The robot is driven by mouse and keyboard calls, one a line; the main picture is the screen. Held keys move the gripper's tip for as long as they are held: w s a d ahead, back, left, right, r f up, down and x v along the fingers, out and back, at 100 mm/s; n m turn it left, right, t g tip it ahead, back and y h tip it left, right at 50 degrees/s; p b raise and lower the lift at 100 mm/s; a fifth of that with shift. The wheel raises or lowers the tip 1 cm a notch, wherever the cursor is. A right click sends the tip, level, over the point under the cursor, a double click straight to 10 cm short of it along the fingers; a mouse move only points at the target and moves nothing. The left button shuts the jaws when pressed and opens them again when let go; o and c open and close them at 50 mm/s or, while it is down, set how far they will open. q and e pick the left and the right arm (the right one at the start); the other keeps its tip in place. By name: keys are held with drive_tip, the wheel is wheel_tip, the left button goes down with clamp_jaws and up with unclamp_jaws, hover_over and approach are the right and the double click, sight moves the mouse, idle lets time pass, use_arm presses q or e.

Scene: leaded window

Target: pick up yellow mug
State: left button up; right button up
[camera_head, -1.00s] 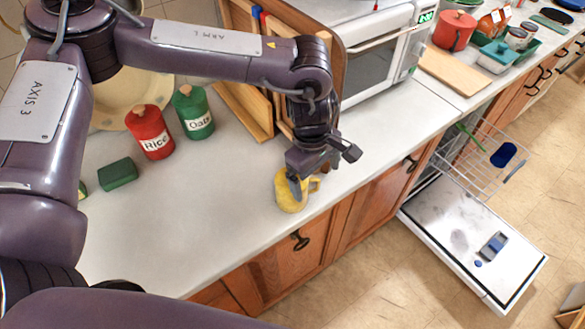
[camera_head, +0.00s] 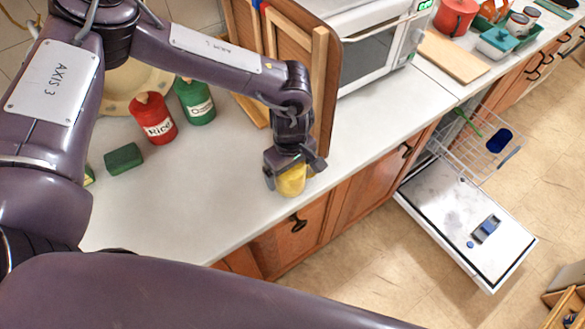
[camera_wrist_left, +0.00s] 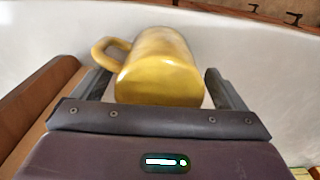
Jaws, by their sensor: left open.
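The yellow mug (camera_head: 291,180) stands on the white counter near its front edge, partly hidden by my left gripper. In the left wrist view the mug (camera_wrist_left: 160,68) lies between the two fingers, with its handle toward the left finger. My left gripper (camera_head: 294,178) is open, with its fingers on either side of the mug. In the left wrist view a gap shows between the right finger and the mug; the left finger (camera_wrist_left: 97,86) is near the handle. My right gripper is not in view.
A red rice canister (camera_head: 153,118), a green oats canister (camera_head: 195,101) and a green sponge (camera_head: 124,159) stand left on the counter. Wooden boards (camera_head: 318,90) and a white microwave (camera_head: 383,55) are behind the gripper. An open dishwasher (camera_head: 470,220) is at the right.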

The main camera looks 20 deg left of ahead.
use_arm(q)
drive_tip(key=c, duration=1.1)
drive_tip(key=shift+c, duration=0.5)
drive_tip(key=shift+r, duration=0.1)
